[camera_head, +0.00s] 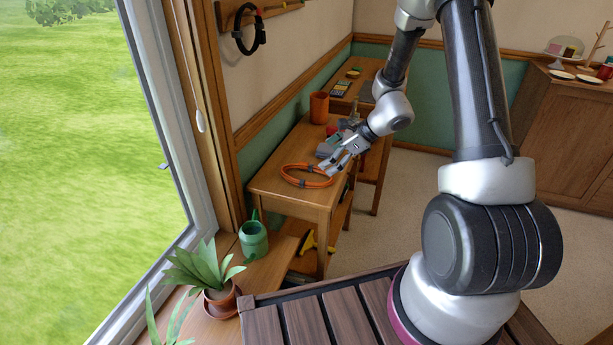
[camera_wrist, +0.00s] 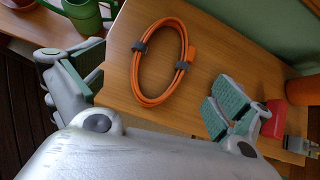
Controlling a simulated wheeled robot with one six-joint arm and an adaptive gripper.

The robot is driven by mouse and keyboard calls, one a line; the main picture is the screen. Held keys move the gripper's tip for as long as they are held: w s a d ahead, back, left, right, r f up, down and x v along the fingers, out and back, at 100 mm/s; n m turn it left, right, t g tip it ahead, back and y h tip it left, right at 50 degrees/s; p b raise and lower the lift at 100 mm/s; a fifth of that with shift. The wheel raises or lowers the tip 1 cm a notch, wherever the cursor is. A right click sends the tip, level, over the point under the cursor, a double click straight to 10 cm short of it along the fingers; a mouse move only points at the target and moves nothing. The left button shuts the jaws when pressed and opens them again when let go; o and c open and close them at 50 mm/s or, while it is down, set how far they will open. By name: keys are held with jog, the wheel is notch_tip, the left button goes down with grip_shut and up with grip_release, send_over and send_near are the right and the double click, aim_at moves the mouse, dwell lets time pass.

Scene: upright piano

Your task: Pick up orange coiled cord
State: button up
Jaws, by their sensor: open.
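The orange coiled cord (camera_head: 307,182) lies flat on a small wooden table (camera_head: 270,184), near its front right edge in the head view. In the wrist view the cord (camera_wrist: 138,73) is a full loop with dark straps on two sides and an orange plug end at its right. My gripper (camera_head: 343,164) is just above and to the right of the cord in the head view. In the wrist view my gripper (camera_wrist: 150,85) is open, its green-padded fingers wide apart on either side of the coil. Nothing is between the fingers' pads, and they do not appear to touch the cord.
An orange cup (camera_head: 319,107) stands at the table's back. A red object (camera_wrist: 273,118) lies close to the right finger. A green watering can (camera_head: 253,238) and a potted plant (camera_head: 212,283) stand on the sill at the front.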

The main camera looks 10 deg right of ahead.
jog(key=shift+m, duration=0.8)
jog(key=f, duration=0.1)
jog(key=w+f, duration=0.1)
jog(key=f, duration=0.1)
jog(key=w+a+f, duration=0.1)
jog(key=shift+f, duration=0.25)
jog(key=x, duration=0.5)
jog(key=shift+a, duration=0.35)
jog(key=c, duration=0.9)
notch_tip(320, 180, up, 10)
